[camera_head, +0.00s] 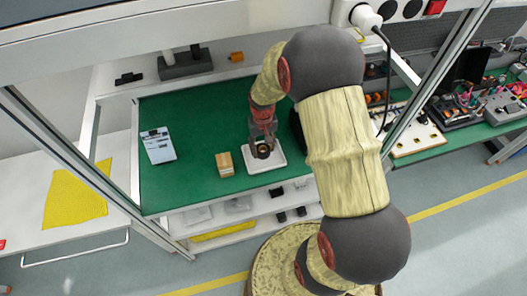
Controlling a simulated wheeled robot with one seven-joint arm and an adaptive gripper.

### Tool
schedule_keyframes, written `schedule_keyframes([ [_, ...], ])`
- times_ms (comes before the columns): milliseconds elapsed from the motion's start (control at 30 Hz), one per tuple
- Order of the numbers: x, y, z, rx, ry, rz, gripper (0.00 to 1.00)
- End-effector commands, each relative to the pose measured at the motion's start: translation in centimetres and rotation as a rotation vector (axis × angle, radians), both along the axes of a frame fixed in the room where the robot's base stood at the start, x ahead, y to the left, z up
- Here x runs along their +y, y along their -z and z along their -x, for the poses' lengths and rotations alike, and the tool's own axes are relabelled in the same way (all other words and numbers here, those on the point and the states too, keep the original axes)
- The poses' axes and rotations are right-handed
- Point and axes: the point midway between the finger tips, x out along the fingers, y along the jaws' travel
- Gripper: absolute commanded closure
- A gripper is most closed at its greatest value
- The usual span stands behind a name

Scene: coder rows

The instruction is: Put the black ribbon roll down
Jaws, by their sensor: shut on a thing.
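The black ribbon roll (263,152) is a small dark ring with a lighter brownish centre. It is between the fingertips of my gripper (263,146), which points down from my arm. The roll appears over a white square tray (279,163) on the green tabletop (195,115). I cannot tell whether it touches the tray or hangs just above it. My gripper's fingers hide part of the roll's far side.
A small wooden box (224,163) stands just left of the tray. A clipboard (159,146) lies farther left. A shelf at the back holds a dark grey block (186,65) and an orange item (236,57). Green tabletop between clipboard and box is clear.

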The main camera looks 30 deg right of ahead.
Motion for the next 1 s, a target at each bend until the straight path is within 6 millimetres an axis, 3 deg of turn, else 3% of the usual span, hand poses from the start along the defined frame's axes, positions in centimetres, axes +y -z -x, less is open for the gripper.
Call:
schedule_keyframes([
  [333, -1.3, 2.4, -1.5, 0.000, 0.000, 0.000, 0.79],
  [533, -1.2, 5.0, -1.4, 0.001, 0.000, 0.000, 0.79],
  [767, -1.2, 5.3, -1.4, -0.001, 0.000, 0.000, 0.82],
  [800, -1.2, 5.3, -1.4, -0.001, 0.000, 0.000, 0.54],
  [1000, -1.2, 5.3, -1.4, -0.001, 0.000, 0.000, 0.43],
])
